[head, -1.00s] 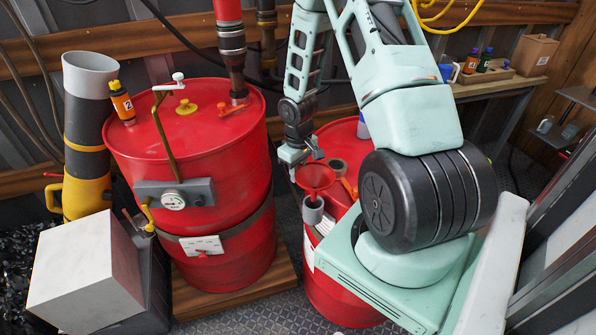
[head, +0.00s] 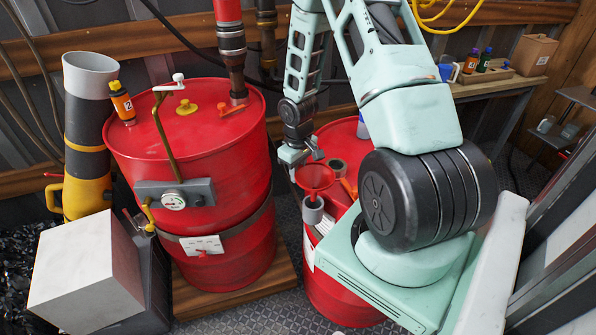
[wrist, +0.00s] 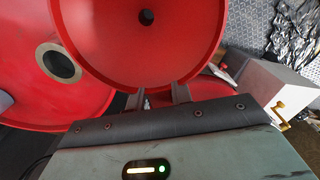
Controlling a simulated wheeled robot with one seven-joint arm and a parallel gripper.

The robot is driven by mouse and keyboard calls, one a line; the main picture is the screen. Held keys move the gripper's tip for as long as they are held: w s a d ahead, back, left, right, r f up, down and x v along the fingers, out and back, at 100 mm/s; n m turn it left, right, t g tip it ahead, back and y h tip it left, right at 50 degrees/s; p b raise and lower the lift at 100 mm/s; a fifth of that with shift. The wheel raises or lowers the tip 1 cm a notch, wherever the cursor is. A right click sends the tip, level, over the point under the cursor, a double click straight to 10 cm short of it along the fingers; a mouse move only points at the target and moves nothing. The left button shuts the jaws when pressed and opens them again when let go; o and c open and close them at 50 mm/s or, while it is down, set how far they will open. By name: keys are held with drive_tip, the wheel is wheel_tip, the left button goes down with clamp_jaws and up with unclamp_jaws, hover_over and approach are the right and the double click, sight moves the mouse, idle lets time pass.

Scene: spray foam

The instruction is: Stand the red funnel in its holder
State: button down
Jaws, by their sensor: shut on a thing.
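The red funnel (head: 315,178) is upright, mouth up, beside the top edge of the right red drum in the head view. In the wrist view its wide bowl (wrist: 137,62) and dark centre hole fill the top middle. My gripper (head: 304,156) is at the funnel's far side, shut on its rim side; its two fingers (wrist: 157,98) reach the bowl's near edge in the wrist view. The grey cup-shaped holder (head: 312,212) is on the drum's side directly below the funnel. The spout's lower end is hard to make out, so I cannot tell how deep it sits in the holder.
The right red drum (head: 335,270) stands under my arm, with a bung ring (wrist: 58,62) on its lid. The left red drum (head: 200,130) carries a gauge, valves and an orange bottle (head: 122,103). A pale box (head: 85,270) is at front left. A narrow floor gap separates the drums.

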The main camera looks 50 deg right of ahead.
wheel_tip(320, 180, down, 7)
drive_tip(key=b, duration=0.5)
drive_tip(key=shift+f, duration=0.2)
idle(2.3)
drive_tip(key=c, duration=1.2)
unclamp_jaws()
drive_tip(key=shift+o, duration=0.2)
drive_tip(key=shift+r, duration=0.15)
wheel_tip(320, 180, up, 17)
drive_tip(key=shift+r+b, duration=0.15)
drive_tip(key=shift+b, duration=0.45)
